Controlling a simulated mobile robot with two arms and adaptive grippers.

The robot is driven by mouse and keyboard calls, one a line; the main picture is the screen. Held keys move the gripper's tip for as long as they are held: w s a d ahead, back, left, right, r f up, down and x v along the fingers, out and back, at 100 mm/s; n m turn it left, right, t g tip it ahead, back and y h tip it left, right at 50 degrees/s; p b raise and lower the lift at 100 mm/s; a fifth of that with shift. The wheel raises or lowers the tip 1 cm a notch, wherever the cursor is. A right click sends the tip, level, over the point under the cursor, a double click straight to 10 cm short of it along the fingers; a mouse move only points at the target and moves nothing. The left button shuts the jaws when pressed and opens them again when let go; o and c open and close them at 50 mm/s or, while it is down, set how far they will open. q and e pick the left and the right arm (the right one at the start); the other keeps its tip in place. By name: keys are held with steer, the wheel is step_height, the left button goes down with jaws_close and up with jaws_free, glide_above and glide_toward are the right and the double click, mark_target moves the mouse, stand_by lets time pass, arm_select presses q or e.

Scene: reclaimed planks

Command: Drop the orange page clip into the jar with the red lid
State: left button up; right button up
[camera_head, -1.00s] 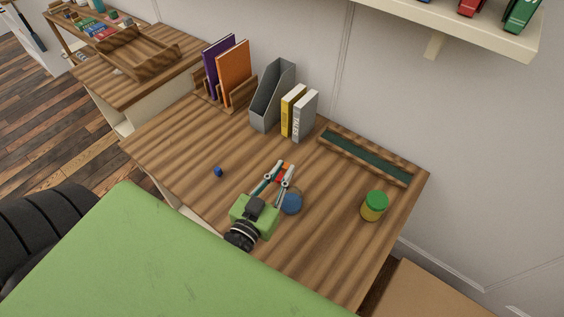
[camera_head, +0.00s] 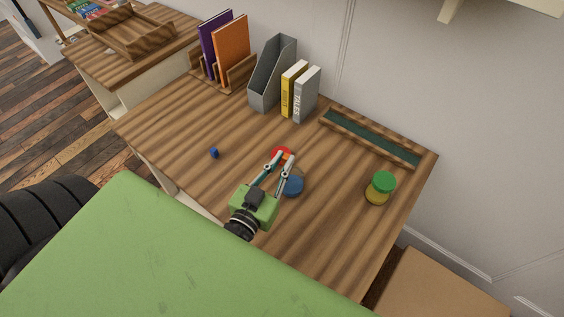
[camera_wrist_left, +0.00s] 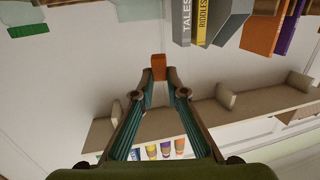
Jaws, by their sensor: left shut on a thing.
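My left gripper (camera_head: 281,159) is over the middle of the desk. Its fingertips are shut on a small orange page clip (camera_wrist_left: 158,67), which shows clearly between them in the left wrist view. A blue lid (camera_head: 293,187) is just right of the fingers, and a jar with a green lid (camera_head: 381,187) stands farther right. My right gripper is not in view.
A small blue object (camera_head: 214,153) lies left on the desk (camera_head: 180,130). At the back stand a grey file holder (camera_head: 270,78), a yellow book (camera_head: 291,88), a grey book (camera_head: 306,95) and a long tray (camera_head: 370,139). The desk's front right is clear.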

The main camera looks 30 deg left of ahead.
arm_select(q)
steer(key=o, duration=0.8)
steer(key=shift+s, duration=0.2)
steer(key=s, duration=1.1)
steer(key=shift+s+d+r, duration=0.3)
steer(key=shift+d+r, duration=0.05)
